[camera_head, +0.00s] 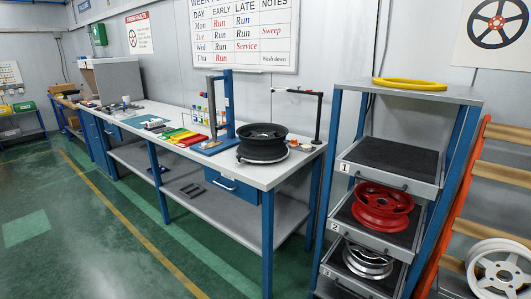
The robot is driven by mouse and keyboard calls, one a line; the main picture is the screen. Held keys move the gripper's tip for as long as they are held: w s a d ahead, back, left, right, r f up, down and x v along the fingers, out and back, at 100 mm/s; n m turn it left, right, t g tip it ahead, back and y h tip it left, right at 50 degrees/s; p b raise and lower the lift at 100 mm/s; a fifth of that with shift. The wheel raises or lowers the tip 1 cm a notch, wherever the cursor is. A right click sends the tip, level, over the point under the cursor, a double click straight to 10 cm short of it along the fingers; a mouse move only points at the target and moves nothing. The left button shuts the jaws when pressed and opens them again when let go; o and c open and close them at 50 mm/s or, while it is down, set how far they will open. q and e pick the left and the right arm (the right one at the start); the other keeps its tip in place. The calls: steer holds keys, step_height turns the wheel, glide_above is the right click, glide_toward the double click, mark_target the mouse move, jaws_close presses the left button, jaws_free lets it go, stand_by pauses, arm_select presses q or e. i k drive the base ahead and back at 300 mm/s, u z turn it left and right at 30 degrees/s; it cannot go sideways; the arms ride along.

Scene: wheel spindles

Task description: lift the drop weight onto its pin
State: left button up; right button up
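Neither of my grippers shows in the head view. On the long workbench (180,134) stands a blue upright post (229,103) on a blue base, with a dark grey upright piece (211,106) beside it. This may be the drop-weight rig, but the weight and its pin are too small to make out. To its right, a black wheel rim (262,134) lies flat on a round base. A thin black post (318,116) with a side arm stands at the bench's right end.
A shelf rack (418,90) on the right bears a yellow ring (409,84); its trays hold a red rim (382,207) and a silver rim (368,262). An orange-sided rack (460,200) holds a white wheel (500,272). Green floor (110,230) is clear before the bench.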

mark_target(214, 137)
steer(key=z, duration=0.1)
steer(key=i, duration=2.1)
steer(key=z, duration=0.15)
